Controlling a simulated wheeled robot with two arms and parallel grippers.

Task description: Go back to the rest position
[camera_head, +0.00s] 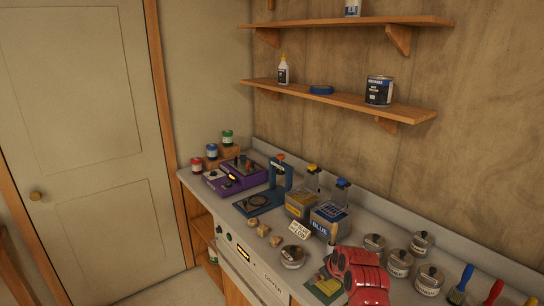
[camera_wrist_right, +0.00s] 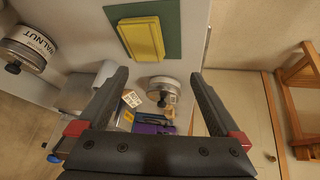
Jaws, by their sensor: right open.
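My right gripper (camera_wrist_right: 157,76) is open, with nothing between its dark fingers. In the head view my red right arm is at the bottom, over the front of the counter (camera_head: 250,221). A green mat (camera_wrist_right: 178,38) with a yellow block (camera_wrist_right: 142,37) on it lies beyond the fingertips in the wrist view. A round tin (camera_wrist_right: 163,83) shows between the fingers, apparently farther off. In the head view the yellow block (camera_head: 327,286) is beside my right arm, partly hidden. My left gripper is not in view.
Several lidded tins (camera_head: 399,262) stand right of my arm, with brushes (camera_head: 461,284) at the far right. Yellow (camera_head: 301,204) and blue (camera_head: 330,217) containers, a small sign (camera_head: 299,229) and a purple device (camera_head: 236,178) stand farther back. Shelves (camera_head: 340,100) hang above. The floor by the door is clear.

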